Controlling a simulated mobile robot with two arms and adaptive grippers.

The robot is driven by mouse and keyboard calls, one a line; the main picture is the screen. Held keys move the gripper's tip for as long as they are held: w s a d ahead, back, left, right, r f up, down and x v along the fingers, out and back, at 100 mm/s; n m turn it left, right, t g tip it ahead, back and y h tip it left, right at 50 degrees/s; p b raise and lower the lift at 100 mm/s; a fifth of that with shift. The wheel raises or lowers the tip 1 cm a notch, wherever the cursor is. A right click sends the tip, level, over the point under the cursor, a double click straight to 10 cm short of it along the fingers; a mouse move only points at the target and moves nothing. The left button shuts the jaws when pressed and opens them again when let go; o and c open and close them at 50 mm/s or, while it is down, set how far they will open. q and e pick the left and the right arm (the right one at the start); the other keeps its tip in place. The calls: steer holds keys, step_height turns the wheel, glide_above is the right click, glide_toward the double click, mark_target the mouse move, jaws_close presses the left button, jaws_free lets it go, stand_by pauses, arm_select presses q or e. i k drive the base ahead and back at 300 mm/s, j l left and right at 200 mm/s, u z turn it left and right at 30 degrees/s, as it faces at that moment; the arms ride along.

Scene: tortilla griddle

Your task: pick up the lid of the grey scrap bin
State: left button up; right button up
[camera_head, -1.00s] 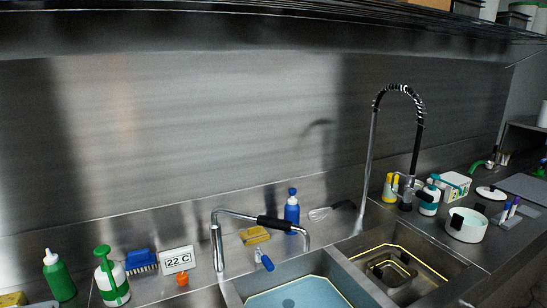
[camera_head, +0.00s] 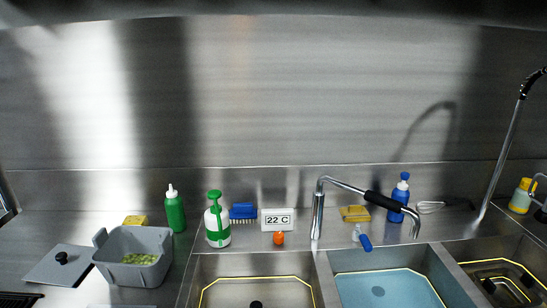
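The grey scrap bin (camera_head: 157,241) stands on the steel counter at the lower left in the head view, open at the top, with green scraps (camera_head: 141,258) inside. A flat grey lid (camera_head: 44,270) with a black knob (camera_head: 62,258) lies on the counter just left of the bin. Its front part runs close to the picture's lower left. Neither of my grippers shows in this view.
Right of the bin stand a green bottle (camera_head: 175,211), a white-and-green sprayer (camera_head: 216,222), a blue brush (camera_head: 243,212) and a 22 C sign (camera_head: 279,219). A yellow sponge (camera_head: 135,220) lies behind the bin. Sinks and a faucet (camera_head: 318,212) are further right.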

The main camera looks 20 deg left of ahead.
mark_target(64, 264)
steer(key=u, duration=2.2)
steer(key=i+j+z, duration=0.2)
steer(key=j, duration=0.35)
steer(key=i, duration=0.05)
